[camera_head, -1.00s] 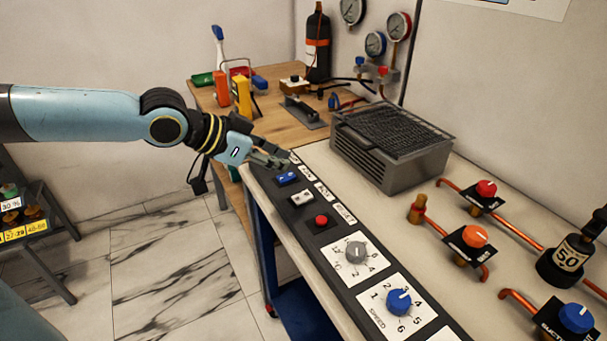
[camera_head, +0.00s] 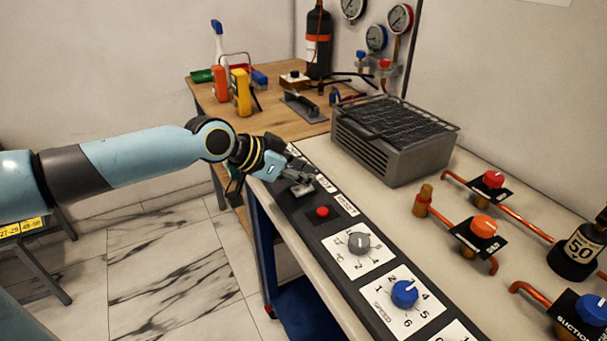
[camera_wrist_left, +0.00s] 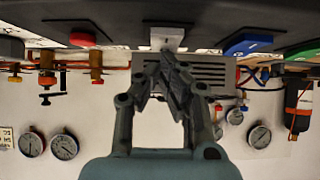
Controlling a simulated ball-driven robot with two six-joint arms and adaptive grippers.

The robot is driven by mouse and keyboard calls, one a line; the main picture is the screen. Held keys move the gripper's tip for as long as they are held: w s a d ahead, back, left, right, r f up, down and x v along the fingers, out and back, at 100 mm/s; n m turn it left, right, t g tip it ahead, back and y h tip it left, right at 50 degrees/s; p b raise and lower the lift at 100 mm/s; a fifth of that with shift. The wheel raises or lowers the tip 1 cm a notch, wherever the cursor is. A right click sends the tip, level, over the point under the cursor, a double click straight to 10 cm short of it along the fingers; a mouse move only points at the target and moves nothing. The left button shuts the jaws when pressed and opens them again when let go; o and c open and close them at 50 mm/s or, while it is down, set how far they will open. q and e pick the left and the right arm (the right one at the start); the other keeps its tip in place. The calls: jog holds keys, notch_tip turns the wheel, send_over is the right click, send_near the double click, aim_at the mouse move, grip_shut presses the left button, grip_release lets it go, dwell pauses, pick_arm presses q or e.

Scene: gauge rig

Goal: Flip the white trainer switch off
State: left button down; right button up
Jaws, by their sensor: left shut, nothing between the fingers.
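The white trainer switch (camera_head: 302,189) is on the dark panel strip along the front edge of the bench. It is partly covered by my left gripper in the head view. It also shows in the left wrist view (camera_wrist_left: 165,38), just beyond the fingertips. My left gripper (camera_head: 304,174) is shut and empty, with its fingertips right at the white switch. I cannot tell whether they touch it. In the left wrist view the closed fingers (camera_wrist_left: 168,62) point at the switch. The switch's rocker position is not clear. My right gripper is not in view.
A red button (camera_head: 322,211) sits beside the white switch, then a grey knob (camera_head: 358,243) and a blue knob (camera_head: 404,293). A blue switch (camera_wrist_left: 247,43) is on its other side. A grey grill box (camera_head: 392,150) stands behind the panel.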

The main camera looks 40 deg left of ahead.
pick_arm(q)
jog(key=shift+w+f+b, duration=0.15)
jog(key=shift+f+b, duration=0.2)
jog(key=shift+b, duration=0.05)
jog(key=shift+s, duration=0.2)
jog(key=shift+s+a+p, duration=0.2)
jog(key=shift+s+p, duration=0.25)
jog(key=shift+s, duration=0.25)
